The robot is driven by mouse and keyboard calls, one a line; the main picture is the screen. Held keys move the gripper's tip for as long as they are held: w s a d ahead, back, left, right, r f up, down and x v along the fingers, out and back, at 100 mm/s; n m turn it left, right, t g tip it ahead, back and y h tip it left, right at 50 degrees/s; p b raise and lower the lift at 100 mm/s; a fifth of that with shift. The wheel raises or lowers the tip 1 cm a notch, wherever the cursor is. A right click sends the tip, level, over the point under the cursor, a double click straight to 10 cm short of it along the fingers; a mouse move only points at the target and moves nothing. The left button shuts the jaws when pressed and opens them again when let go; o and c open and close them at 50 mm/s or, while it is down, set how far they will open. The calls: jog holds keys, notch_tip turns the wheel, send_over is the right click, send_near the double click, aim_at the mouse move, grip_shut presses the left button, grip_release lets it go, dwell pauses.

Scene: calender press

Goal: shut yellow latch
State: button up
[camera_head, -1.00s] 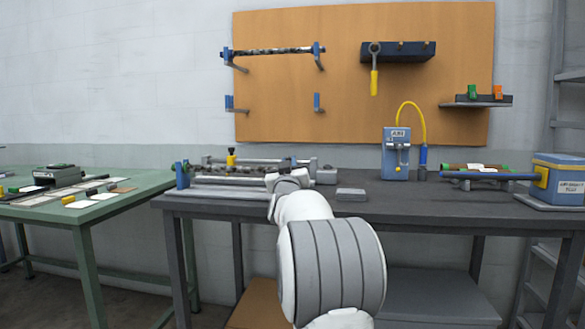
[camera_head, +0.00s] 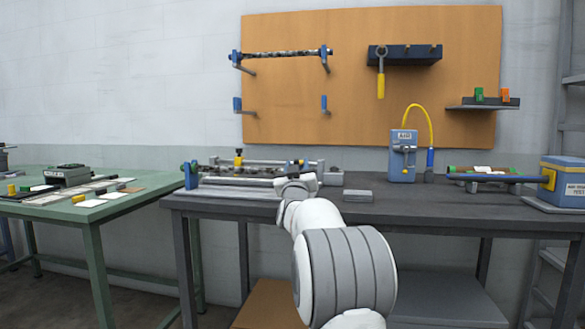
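A roller fixture (camera_head: 232,182) lies along the left part of the dark workbench.
A flat grey block (camera_head: 357,196) lies right of my gripper. A blue AIR unit (camera_head: 403,157) with a yellow hose stands farther right, then a blue box (camera_head: 564,182) with a yellow part. A green table (camera_head: 120,204) stands left.

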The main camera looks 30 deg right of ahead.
jog(key=shift+a, duration=0.1)
jog(key=p+v, duration=0.1)
jog(key=v, duration=0.6)
jog(key=shift+s+a+f, duration=0.15)
jog(key=shift+s+f, duration=0.05)
jog(key=shift+s, duration=0.1)
dwell(0.3)
